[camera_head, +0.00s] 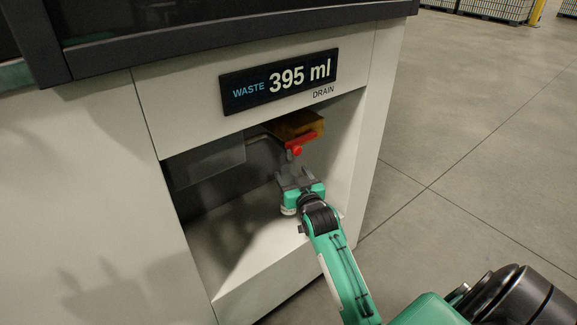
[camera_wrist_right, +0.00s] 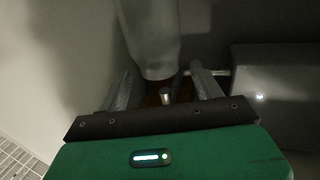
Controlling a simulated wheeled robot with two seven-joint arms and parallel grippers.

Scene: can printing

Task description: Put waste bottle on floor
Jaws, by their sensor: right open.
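My right gripper (camera_head: 292,172) is inside the drain recess of the machine, fingers pointing in, open, just below a red valve (camera_head: 295,151). In the right wrist view the two fingers (camera_wrist_right: 163,88) are apart, with a short metal pin between them. A pale grey tapered cylinder (camera_wrist_right: 150,38) comes from the top of that view towards the gap between the fingers. It may be the waste bottle, but I cannot tell for certain. In the head view the gripper and wrist hide part of the recess. My left gripper is not in view.
An amber-brown part (camera_head: 297,125) is above the red valve. A grey box (camera_head: 207,162) fills the recess's upper left. The recess's right wall (camera_head: 347,140) is close to my right gripper. A sign (camera_head: 278,82) reads WASTE 395 ml. The concrete floor (camera_head: 480,130) to the right is clear.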

